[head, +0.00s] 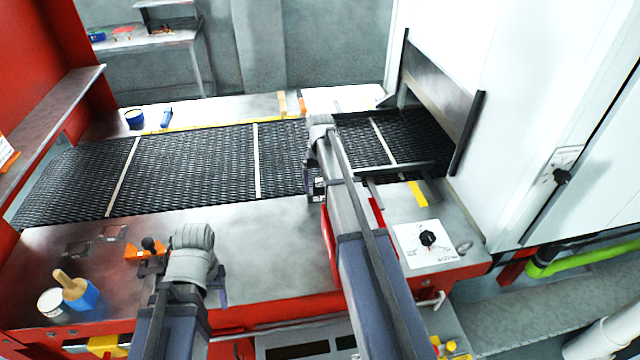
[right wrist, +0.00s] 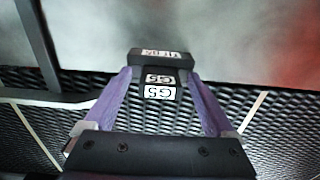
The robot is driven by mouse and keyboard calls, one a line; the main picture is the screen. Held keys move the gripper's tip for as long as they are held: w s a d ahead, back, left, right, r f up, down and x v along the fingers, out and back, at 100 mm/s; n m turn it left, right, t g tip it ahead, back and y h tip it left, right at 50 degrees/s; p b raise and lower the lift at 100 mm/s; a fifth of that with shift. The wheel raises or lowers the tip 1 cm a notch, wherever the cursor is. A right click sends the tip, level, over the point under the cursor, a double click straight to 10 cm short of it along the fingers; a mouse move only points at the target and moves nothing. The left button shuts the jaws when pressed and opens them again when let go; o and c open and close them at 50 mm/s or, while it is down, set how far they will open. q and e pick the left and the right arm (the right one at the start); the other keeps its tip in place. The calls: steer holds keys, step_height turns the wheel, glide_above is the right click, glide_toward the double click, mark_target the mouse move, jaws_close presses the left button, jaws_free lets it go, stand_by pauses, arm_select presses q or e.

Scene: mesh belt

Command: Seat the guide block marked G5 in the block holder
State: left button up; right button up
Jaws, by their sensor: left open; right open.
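A black guide block marked G5 (right wrist: 158,92) sits at the mesh belt's near edge, upright between the fingers of my right gripper (right wrist: 157,76) in the right wrist view. The fingers are open, one on each side of it. A dark part with a white label (right wrist: 156,54), perhaps the block holder, adjoins it on the steel ledge; whether the block is seated cannot be told. In the head view the labelled black parts (head: 318,188) show just below my right gripper (head: 313,172). My left gripper (head: 185,285) is open above the front ledge, its fingertips mostly hidden.
The mesh belt (head: 190,160) runs behind the steel ledge (head: 270,245). An orange piece with a black knob (head: 145,250) is beside my left gripper. A blue pot with a brush (head: 80,295) and a white tin (head: 50,302) stand front left. A dial panel (head: 427,243) is at right.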

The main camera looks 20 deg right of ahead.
mark_target(319, 181)
steer(key=shift+r+p, duration=3.85)
steer(key=shift+r, duration=0.1)
arm_select(q)
step_height(319, 181, up, 8)
steer(key=shift+f, duration=0.15)
arm_select(e)
steer(key=shift+s+a+f, duration=0.15)
steer(key=shift+a, duration=0.1)
steer(key=s+a+f+n+b, duration=0.2)
steer(key=s+a, duration=0.6)
steer(key=s+a+f+n+b, duration=0.2)
steer(key=s+a+b, duration=0.1)
steer(key=s+a, duration=0.5)
steer(key=s+a+f+n+h+b, duration=0.1)
steer(key=s+a+f+n+b, duration=0.1)
steer(key=s+a, duration=0.6)
steer(key=shift+s+a+f, duration=0.15)
steer(key=shift+a+f, duration=0.1)
steer(key=shift+a, duration=0.25)
steer(key=shift+s+a+f, duration=0.15)
steer(key=shift+a+f, duration=0.1)
steer(key=shift+a, duration=0.25)
steer(key=shift+s+a+n, duration=0.25)
steer(key=shift+s+n, duration=0.05)
arm_select(q)
step_height(319, 181, down, 7)
steer(key=shift+f, duration=0.15)
steer(key=shift+c, duration=0.3)
arm_select(e)
steer(key=shift+c, duration=0.3)
